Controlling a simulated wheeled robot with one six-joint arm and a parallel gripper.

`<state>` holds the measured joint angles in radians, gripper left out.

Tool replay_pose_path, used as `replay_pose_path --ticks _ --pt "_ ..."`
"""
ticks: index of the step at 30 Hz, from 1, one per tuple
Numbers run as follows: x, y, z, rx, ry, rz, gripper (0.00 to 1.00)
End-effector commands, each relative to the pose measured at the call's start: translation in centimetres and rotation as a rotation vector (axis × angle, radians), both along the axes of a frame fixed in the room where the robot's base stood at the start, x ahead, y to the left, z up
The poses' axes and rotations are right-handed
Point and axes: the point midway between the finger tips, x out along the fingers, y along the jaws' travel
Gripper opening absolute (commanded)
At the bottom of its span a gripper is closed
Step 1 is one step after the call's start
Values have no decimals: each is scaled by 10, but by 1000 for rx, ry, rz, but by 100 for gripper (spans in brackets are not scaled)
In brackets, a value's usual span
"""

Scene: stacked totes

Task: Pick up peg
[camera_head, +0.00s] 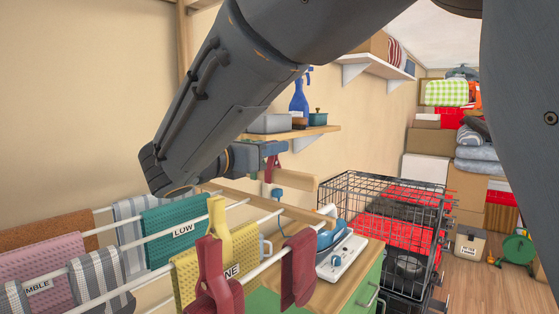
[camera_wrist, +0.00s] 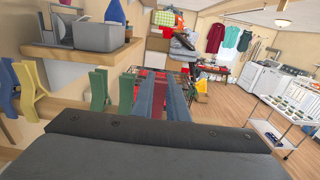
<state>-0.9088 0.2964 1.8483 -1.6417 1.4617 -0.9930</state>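My gripper (camera_head: 272,148) is at the end of the arm, in front of the wall shelf. In the wrist view its two blue-grey fingers (camera_wrist: 170,92) reach forward with a narrow gap between them. A dark red peg (camera_head: 272,168) shows just below the fingers in the head view. Dark green (camera_wrist: 125,92), green (camera_wrist: 98,88), yellow (camera_wrist: 28,85) and blue (camera_wrist: 8,85) pegs stand to the left in the wrist view. A big red peg (camera_head: 212,275) and a yellow peg (camera_head: 218,228) are on the rack.
A drying rack (camera_head: 265,267) with hanging cloths fills the lower left. A black wire crate (camera_head: 385,190) stands to the right. A wall shelf (camera_head: 290,133) is behind my gripper. Open floor lies at the right.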

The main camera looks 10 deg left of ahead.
Motion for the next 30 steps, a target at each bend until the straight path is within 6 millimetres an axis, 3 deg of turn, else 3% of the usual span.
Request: replay_pose_path --ticks 11,24,30 --pt "0 0 5 2 -1 0 0" --pt "0 0 80 3 -2 1 0" --pt "0 0 98 1 -1 1 0"
